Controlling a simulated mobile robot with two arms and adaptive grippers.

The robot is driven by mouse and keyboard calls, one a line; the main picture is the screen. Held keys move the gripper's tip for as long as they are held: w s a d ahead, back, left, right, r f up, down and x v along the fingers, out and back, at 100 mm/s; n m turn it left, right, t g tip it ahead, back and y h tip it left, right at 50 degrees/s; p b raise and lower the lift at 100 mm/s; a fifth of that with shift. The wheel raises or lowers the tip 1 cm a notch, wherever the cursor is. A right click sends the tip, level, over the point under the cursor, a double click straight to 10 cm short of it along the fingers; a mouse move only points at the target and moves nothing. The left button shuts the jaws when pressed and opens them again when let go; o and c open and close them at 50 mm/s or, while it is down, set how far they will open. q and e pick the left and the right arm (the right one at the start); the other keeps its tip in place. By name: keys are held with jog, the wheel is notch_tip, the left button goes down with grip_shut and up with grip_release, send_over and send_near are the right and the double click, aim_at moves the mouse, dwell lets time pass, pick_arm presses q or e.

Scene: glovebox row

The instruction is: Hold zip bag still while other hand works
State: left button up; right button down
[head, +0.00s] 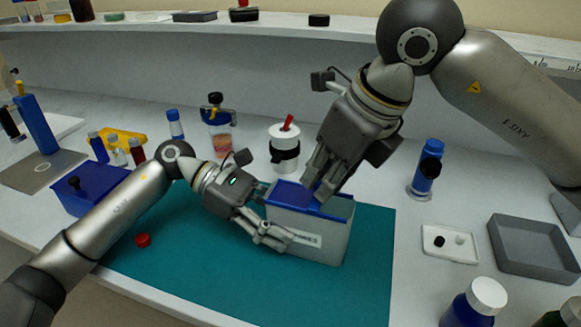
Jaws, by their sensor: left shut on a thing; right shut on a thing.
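A pale grey box (338,243) with a blue lid (340,207) and a white label stands upright on the teal mat (210,285). I see no clear zip bag. My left gripper (272,218) is shut on the left end of the box, one finger low across the front and another near the top edge. My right gripper (318,192) points down from above and is shut on the lid. Its fingers hide what part of the lid they hold. The lid sits on the box, and I cannot tell whether there is a gap.
A red cap (143,240) lies on the mat. A blue box (85,190) stands at left. A white jar (285,148) and a bottle (218,130) stand behind. A blue-capped tube (427,170), white tray (450,243) and grey tray (530,247) are at right. The front mat is clear.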

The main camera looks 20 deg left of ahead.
jog(key=d, duration=0.4)
jog(key=shift+s+d, duration=0.1)
jog(key=shift+d, duration=0.15)
jog(key=c, duration=1.4)
grip_release()
jog(key=shift+s, duration=0.1)
jog(key=v, duration=1.2)
jog(key=shift+a, duration=0.15)
